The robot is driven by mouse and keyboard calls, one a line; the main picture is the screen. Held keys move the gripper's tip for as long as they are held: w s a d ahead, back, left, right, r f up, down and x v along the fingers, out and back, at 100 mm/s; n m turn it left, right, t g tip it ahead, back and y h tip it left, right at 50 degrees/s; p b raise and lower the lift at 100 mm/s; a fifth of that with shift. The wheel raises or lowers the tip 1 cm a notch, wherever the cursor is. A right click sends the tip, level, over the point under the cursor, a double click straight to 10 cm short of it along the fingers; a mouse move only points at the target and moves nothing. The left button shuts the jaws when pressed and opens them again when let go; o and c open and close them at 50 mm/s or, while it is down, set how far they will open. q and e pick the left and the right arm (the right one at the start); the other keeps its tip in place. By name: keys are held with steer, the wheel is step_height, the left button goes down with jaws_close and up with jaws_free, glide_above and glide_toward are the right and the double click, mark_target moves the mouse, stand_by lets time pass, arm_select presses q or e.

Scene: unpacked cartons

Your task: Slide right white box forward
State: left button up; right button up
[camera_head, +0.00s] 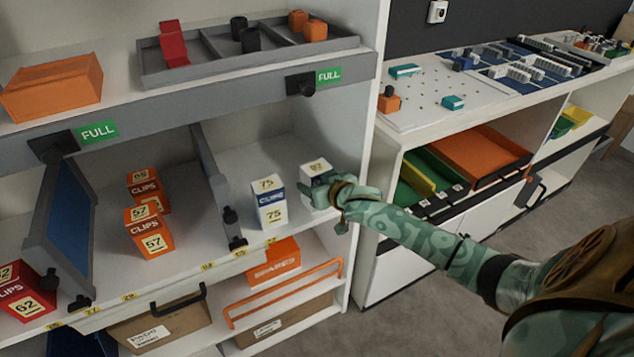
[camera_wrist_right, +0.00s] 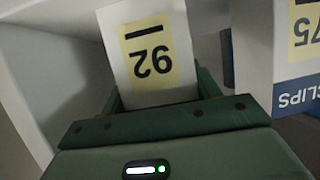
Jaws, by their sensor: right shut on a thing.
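The right white box (camera_head: 315,169) stands on the middle shelf, in the right part of the compartment near the side wall. It has a yellow number label, and its top and label face also show in the right wrist view (camera_wrist_right: 150,50). My right gripper (camera_head: 335,190) reaches in from the right and is shut on this box, covering its lower part. Another white box (camera_head: 269,202), with a blue band and the number 75, stands just left of it, with a small gap between. It also shows at the right edge of the right wrist view (camera_wrist_right: 294,50). My left gripper is out of view.
A grey divider (camera_head: 217,185) stands left of the white boxes. Orange clip boxes (camera_head: 147,231) stand beyond it in the neighbouring lane. The shelf behind the white boxes looks clear. The side panel (camera_head: 345,120) is close on the right.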

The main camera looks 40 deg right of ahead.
steer(key=o, duration=1.2)
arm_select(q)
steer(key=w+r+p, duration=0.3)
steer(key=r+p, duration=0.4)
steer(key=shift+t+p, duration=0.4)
arm_select(e)
steer(key=v, duration=1.6)
steer(key=shift+s, duration=0.15)
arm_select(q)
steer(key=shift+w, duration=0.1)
